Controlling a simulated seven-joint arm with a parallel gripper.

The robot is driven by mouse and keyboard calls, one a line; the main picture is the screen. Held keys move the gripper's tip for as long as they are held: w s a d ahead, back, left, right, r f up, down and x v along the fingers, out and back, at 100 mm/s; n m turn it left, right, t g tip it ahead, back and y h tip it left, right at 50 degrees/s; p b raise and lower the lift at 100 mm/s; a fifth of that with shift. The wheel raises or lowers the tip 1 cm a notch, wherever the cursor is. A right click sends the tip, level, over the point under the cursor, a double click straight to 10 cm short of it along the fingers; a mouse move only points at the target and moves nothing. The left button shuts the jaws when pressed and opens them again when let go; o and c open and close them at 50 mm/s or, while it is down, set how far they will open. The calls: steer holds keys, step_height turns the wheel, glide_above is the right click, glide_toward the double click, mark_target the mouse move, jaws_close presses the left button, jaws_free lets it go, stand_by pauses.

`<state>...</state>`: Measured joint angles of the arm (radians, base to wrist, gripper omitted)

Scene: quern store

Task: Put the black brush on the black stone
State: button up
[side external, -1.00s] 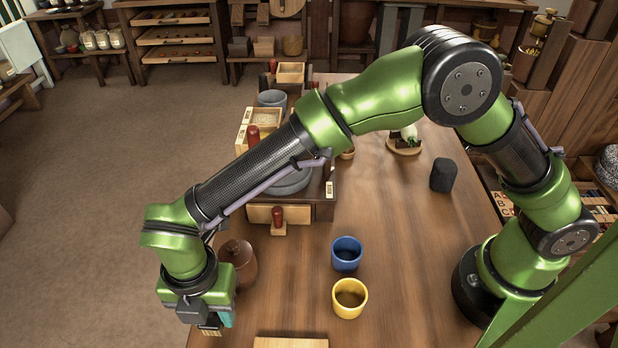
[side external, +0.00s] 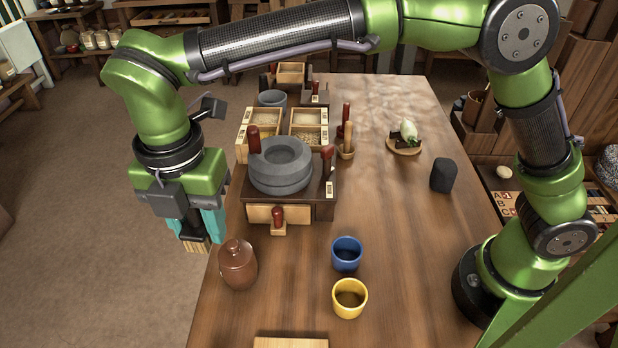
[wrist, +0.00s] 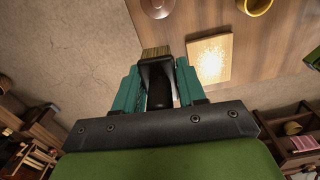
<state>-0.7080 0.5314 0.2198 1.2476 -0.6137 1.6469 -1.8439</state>
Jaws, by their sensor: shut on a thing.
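My gripper (side external: 198,228) is at the left of the table, raised and pointing down just left of the brown jar. It is shut on the black brush, whose tan bristles (side external: 194,247) stick out below the teal fingers. In the wrist view, the black brush's dark handle (wrist: 160,86) is between the fingers, with the bristles beyond the tips. The black stone (side external: 443,176), a dark upright block with a rounded top, stands on the right part of the table, well apart from my gripper. Its top looks bare.
A brown lidded jar (side external: 238,266), blue cup (side external: 346,254) and yellow cup (side external: 349,298) stand near the front. A grey quern (side external: 280,168) sits between my gripper and the stone. A round board (side external: 404,149) holds a white vegetable. The table's middle right is clear.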

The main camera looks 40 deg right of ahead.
steer(key=w+d+r+m, duration=0.15)
steer(key=w+d, duration=0.25)
steer(key=d, duration=0.4)
steer(key=w+d+f+m, duration=0.1)
steer(key=w+d+m, duration=0.2)
steer(key=d, duration=0.6)
steer(key=d+m, duration=0.5)
steer(key=d, duration=1.3)
steer(key=m, duration=0.8)
glide_above(447, 164)
steer(key=shift+n, duration=0.25)
step_height(447, 164, down, 9)
steer(key=shift+a, duration=0.1)
steer(key=shift+f, duration=2.45)
